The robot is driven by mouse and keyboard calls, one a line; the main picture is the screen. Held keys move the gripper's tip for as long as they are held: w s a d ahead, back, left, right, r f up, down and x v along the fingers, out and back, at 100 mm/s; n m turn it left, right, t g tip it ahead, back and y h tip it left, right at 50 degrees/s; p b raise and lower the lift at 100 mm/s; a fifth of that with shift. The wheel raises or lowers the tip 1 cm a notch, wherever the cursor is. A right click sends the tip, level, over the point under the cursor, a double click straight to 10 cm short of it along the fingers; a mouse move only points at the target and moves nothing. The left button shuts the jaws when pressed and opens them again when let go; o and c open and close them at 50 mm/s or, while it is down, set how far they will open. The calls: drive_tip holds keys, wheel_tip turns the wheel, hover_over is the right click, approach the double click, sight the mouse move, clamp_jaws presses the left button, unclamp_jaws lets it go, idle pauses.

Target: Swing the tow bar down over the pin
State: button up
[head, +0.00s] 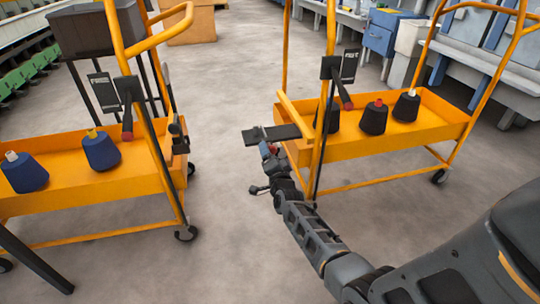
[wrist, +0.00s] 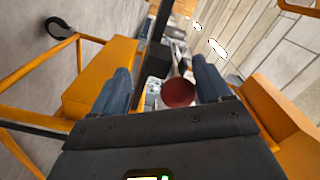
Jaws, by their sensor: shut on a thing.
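My gripper (head: 268,150) is at the left end of the right-hand orange cart (head: 400,135), low beside its upright. A flat dark bar (head: 270,133), which looks like the tow bar, sticks out leftward from that cart just above my gripper. In the wrist view a round red knob (wrist: 179,92) sits between the blue fingers of my gripper (wrist: 165,88), and they are shut on it. A dark fitting (head: 179,135) is on the near end of the left-hand orange cart (head: 90,200). I cannot make out the pin.
Cones of yarn stand in both carts, such as a blue one (head: 101,151) and a dark one (head: 373,118). A lever with a red knob (head: 127,130) is on the left cart, and another (head: 346,103) on the right cart. Bare floor (head: 225,90) lies between the carts.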

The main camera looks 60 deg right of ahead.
drive_tip(key=p+v, duration=0.2)
drive_tip(key=v, duration=0.6)
drive_tip(key=shift+d+f, duration=0.15)
drive_tip(key=shift+f, duration=0.05)
drive_tip(key=shift+s, duration=0.15)
drive_tip(key=p+v, duration=0.3)
drive_tip(key=v, duration=0.6)
drive_tip(key=shift+w+a, duration=0.25)
drive_tip(key=shift+a, duration=0.05)
idle(0.3)
idle(0.4)
